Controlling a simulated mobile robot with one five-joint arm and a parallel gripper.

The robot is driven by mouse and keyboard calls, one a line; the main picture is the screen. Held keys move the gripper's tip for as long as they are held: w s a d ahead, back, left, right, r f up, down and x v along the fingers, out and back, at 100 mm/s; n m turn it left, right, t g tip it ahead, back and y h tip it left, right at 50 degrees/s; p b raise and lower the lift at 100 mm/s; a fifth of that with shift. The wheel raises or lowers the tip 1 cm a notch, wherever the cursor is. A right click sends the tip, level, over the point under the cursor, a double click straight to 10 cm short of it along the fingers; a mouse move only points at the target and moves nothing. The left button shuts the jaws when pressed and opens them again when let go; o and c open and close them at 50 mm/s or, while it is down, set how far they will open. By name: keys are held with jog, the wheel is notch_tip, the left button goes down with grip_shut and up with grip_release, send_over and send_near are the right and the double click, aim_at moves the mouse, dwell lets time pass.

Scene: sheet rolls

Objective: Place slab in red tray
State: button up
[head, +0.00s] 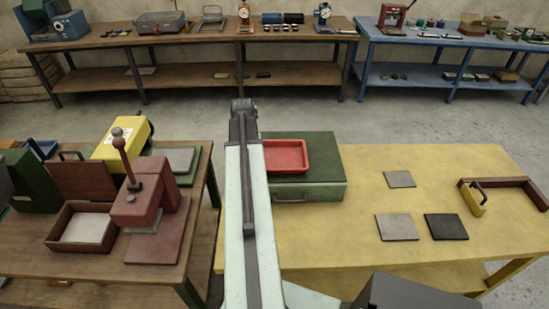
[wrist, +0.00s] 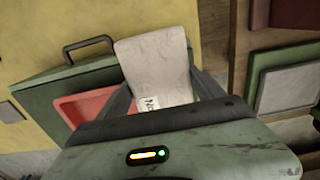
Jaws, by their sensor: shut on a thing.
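My gripper (wrist: 163,80) is shut on a pale grey slab (wrist: 155,58) with a small printed label, seen in the wrist view. The slab sticks out beyond the two dark fingers. The red tray (wrist: 80,107) shows left of the slab, partly hidden behind the left finger and gripper body. In the head view the empty-looking red tray (head: 287,155) lies on top of a green case (head: 318,185), just right of my arm. The slab and fingers are hidden in the head view. The slab's height above the case cannot be told.
The case stands on a yellow table (head: 340,225) with several flat plates and a brown angled rail (head: 505,183). The case's handle (wrist: 88,45) sticks out. A wooden table at left holds a red press (head: 140,200) and a yellow box (head: 122,143).

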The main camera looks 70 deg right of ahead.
jog(key=b, duration=0.1)
send_over(276, 160)
jog(key=shift+w+a+f, duration=0.15)
jog(key=shift+f, duration=0.55)
jog(key=f+b, duration=0.4)
jog(key=shift+d, duration=0.3)
jog(key=shift+s+r, duration=0.2)
jog(key=shift+r, duration=0.05)
jog(key=shift+f, duration=0.15)
jog(key=o, duration=2)
notch_tip(276, 160, up, 12)
jog(key=p, duration=1.2)
